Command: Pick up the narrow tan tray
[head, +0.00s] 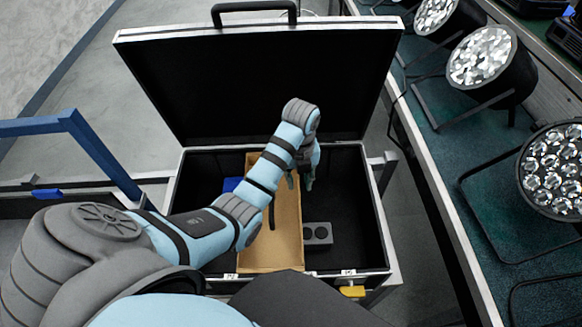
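The narrow tan tray (284,232) lies lengthwise inside an open black case (345,205), its near end close to the case's front wall. My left arm crosses over the tray and hides part of its left side and far half. My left gripper (307,182) points down over the tray's right edge towards the far end. Its fingers are small and partly hidden behind the wrist, so I cannot tell whether they are open or shut, or whether they touch the tray. My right gripper is out of view.
A grey block with round holes (317,235) sits in the case right of the tray; a blue item (231,184) is left of it. The case lid (255,85) stands open behind. Par cans (492,62) stand on the table at right. A blue frame (100,150) is at left.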

